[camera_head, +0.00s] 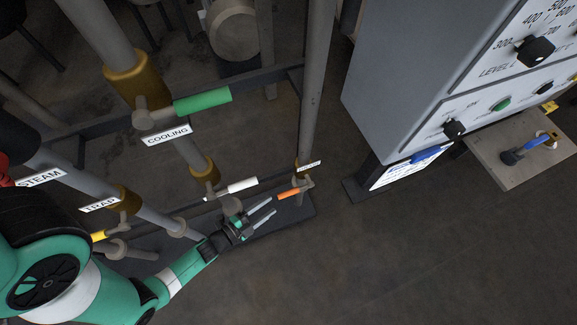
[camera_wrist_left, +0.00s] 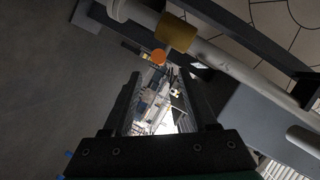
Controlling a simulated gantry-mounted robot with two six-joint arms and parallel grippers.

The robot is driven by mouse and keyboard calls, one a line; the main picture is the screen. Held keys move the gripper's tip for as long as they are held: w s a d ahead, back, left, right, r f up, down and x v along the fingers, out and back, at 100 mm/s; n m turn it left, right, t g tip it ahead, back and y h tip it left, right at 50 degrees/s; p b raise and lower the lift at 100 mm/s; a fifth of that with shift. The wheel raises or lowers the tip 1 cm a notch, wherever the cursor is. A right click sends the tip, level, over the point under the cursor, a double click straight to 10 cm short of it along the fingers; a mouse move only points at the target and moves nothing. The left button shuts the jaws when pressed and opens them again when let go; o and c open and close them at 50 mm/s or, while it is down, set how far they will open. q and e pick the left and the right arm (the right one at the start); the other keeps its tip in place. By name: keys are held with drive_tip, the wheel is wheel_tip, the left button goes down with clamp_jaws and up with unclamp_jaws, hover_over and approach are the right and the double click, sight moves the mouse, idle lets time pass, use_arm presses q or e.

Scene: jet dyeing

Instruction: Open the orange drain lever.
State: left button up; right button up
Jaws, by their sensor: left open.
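The orange drain lever (camera_head: 289,193) sticks out to the left from a valve at the foot of a vertical grey pipe. In the left wrist view its round orange end (camera_wrist_left: 158,56) shows just beyond the fingertips, end-on. My left gripper (camera_head: 272,207) is open and empty, with its two pale fingers just left of and below the lever, apart from it as far as I can tell. In the left wrist view the dark fingers (camera_wrist_left: 166,85) stand either side of the view with the lever end slightly left of centre. My right gripper is not in view.
A white lever (camera_head: 238,186) is close by on the left, above my gripper. A green lever (camera_head: 203,101) by the COOLING label and a yellow lever (camera_head: 98,236) sit further left. A grey control cabinet (camera_head: 420,80) stands right. The floor in front is clear.

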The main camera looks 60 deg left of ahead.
sight(288, 193)
use_arm(q)
drive_tip(key=b+x, duration=0.3)
drive_tip(key=x, duration=0.6)
drive_tip(key=shift+d+f, duration=0.1)
drive_tip(key=shift+w+b, duration=0.35)
drive_tip(key=shift+w, duration=0.05)
clamp_jaws()
idle(0.6)
